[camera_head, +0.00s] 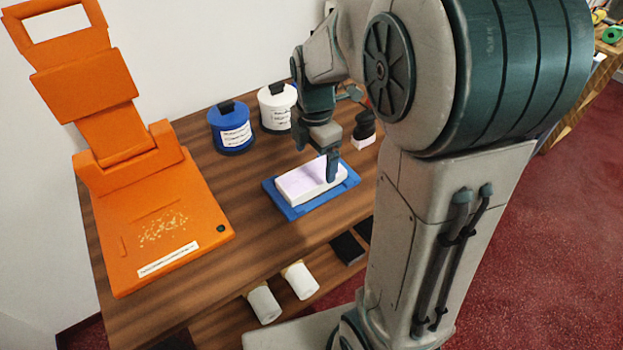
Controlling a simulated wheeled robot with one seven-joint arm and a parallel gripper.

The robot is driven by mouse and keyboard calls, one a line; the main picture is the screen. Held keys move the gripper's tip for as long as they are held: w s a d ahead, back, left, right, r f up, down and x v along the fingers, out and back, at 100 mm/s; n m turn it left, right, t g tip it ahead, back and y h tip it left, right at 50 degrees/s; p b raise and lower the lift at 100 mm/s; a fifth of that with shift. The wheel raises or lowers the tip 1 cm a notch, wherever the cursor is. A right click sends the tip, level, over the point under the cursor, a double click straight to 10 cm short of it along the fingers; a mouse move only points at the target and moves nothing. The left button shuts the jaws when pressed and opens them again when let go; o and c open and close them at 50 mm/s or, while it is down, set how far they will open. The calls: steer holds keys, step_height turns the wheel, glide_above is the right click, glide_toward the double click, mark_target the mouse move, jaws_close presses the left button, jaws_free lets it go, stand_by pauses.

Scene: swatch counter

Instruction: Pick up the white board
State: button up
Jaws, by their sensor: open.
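The white board (305,182) is a pale, thick slab lying flat on a blue tray (295,213) on the wooden counter. My gripper (322,168) is open and sits low over the board, pointing down. One finger shows in front of the board's right part. The other finger is mostly hidden behind the wrist, and I cannot tell whether either finger touches the board.
A large orange device (150,215) fills the counter's left side. A blue tub (231,128) and a white tub (277,107) stand behind the board. A small black-topped item (365,128) stands right of them. White rolls (300,281) lie on a lower shelf.

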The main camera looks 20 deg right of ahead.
mark_target(311, 175)
steer(key=f, duration=0.5)
steer(key=shift+a+f, duration=0.35)
steer(key=shift+f, duration=0.05)
steer(key=c, duration=1.2)
